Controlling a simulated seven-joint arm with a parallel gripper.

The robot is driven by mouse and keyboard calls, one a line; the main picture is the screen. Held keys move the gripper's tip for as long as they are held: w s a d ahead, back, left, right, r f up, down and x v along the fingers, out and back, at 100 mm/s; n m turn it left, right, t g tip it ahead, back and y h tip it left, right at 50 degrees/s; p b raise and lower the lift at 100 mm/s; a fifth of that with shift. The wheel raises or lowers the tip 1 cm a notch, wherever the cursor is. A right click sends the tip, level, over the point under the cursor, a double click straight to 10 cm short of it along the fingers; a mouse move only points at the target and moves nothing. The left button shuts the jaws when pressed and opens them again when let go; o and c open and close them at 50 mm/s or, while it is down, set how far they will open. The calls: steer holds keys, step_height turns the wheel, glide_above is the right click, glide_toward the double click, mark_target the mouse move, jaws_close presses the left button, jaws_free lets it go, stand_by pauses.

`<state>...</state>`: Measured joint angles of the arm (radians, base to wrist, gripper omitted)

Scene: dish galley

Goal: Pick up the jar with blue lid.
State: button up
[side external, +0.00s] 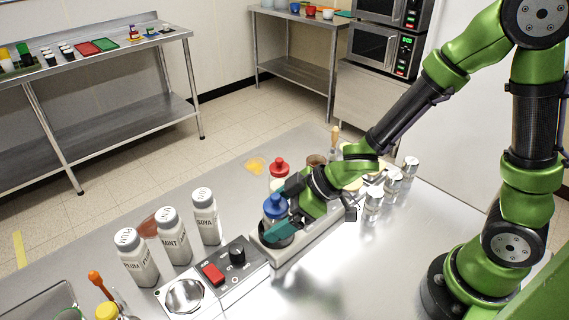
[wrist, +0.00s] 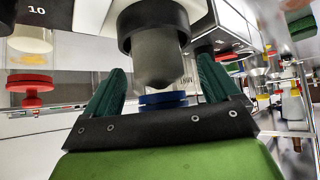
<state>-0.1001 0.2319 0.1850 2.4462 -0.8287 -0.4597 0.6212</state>
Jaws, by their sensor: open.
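The jar with the blue lid (side external: 275,205) stands at the left end of the long grey block in the side view, partly hidden by my gripper (side external: 283,226). A teal finger lies across the front of the jar, below its lid. In the wrist view the blue lid (wrist: 163,101) shows low between the two green fingers of my gripper (wrist: 160,82). The fingers are apart, one on each side of the lid. I cannot tell whether either touches the jar. A dark-rimmed grey cylinder (wrist: 156,55) covers part of the view above the lid.
A red-lidded jar (side external: 279,166) stands just behind. White shakers labelled MINT (side external: 174,240) and SOYA (side external: 206,218) stand to the left with another. A panel with a red switch (side external: 213,274) and black knob (side external: 237,252) is close in front. Small metal-topped jars (side external: 374,201) stand right.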

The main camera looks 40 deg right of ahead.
steer(key=shift+w+a+f, duration=0.15)
steer(key=shift+w+f, duration=0.05)
steer(key=shift+f, duration=0.05)
steer(key=c, duration=1.4)
steer(key=shift+r, duration=0.15)
